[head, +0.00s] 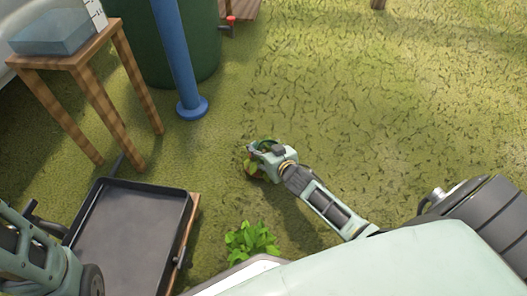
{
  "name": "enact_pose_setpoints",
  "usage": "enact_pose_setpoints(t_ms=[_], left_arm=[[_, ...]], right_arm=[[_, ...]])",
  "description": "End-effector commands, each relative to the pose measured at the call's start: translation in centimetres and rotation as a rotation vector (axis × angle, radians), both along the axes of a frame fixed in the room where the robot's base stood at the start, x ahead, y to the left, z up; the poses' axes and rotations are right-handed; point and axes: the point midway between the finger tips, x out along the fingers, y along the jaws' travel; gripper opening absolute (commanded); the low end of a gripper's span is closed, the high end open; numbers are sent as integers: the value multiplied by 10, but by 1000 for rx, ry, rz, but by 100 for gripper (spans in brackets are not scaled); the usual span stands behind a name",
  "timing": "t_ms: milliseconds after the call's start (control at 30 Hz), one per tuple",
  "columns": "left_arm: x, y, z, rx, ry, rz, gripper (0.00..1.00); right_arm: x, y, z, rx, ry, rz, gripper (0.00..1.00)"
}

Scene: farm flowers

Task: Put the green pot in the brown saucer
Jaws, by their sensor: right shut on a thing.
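My right gripper (264,158) is low over the grass, in the middle of the head view. It is shut on the green pot (263,142), of which only a bit of curved green rim shows; the gripper hides most of it.
A black tray (128,240) on a wooden stand is at lower left. A leafy plant (250,240) is at bottom centre. A wooden table (88,62), a blue post (176,55) and a dark green barrel (205,45) stand at upper left. Open grass lies right.

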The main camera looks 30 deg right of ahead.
Motion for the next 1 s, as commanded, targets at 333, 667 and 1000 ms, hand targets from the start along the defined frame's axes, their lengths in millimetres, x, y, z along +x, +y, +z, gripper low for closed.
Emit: enact_pose_setpoints(t_ms=[333,667,1000], left_arm=[[-1,0,-2,0,-2,0,40],[0,0,-2,0,-2,0,40],[0,0,-2,1,-1,0,40]], right_arm=[[1,0,-1,0,-4,0,17],[0,0,-3,0,-2,0,75],[0,0,-3,0,-2,0,84]])
